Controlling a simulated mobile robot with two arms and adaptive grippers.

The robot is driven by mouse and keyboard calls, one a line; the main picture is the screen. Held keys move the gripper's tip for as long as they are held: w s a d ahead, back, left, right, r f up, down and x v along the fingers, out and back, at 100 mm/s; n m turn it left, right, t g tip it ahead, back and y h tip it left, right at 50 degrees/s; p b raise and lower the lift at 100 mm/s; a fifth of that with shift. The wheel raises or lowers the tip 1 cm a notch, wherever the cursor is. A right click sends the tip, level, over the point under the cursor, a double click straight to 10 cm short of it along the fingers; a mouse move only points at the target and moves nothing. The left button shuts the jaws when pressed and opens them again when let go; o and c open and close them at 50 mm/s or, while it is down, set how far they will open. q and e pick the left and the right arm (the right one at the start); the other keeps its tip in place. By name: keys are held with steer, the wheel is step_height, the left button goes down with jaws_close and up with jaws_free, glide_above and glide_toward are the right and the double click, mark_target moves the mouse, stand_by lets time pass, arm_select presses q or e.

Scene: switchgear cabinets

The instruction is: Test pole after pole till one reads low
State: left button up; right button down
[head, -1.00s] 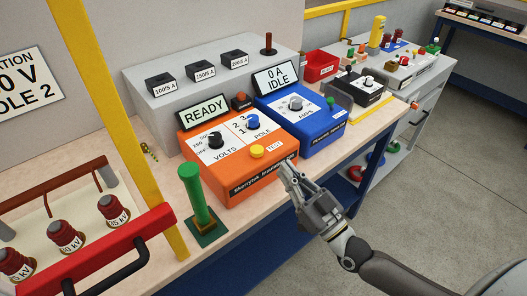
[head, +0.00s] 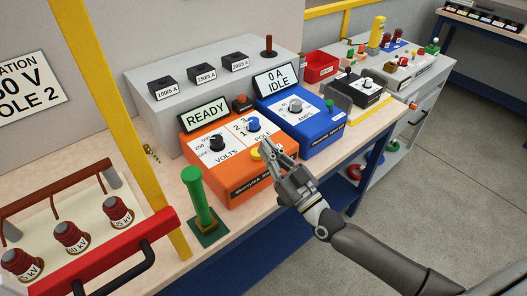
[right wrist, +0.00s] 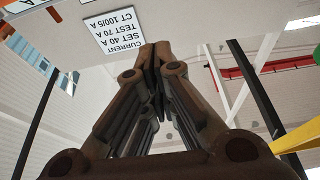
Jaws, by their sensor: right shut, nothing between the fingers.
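The orange insulation tester (head: 223,165) stands on the bench, and its screen (head: 205,114) reads READY. Its black VOLTS knob (head: 216,143) is at the left and its blue POLE knob (head: 253,125) at the right, among the numbers 1, 2 and 3. The yellow TEST button (head: 257,153) is partly hidden by my right gripper (head: 265,146). That gripper is shut and empty, with its tips at or just above the button; I cannot tell whether they touch. The right wrist view shows the closed fingers (right wrist: 160,65). My left gripper is not in view.
A blue current set (head: 308,128) reading 0 A IDLE stands right of the tester. A green post (head: 196,195) stands at its left front. A red bar (head: 110,255) and yellow post (head: 140,130) stand at the left, near several red-brown bushings (head: 118,210).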

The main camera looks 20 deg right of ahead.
mark_target(257, 154)
steer(key=f, duration=0.1)
steer(key=w+f, duration=0.1)
steer(key=f, duration=0.1)
steer(key=shift+w+a+f, duration=0.15)
steer(key=shift+w+a, duration=0.2)
steer(key=shift+w, duration=0.05)
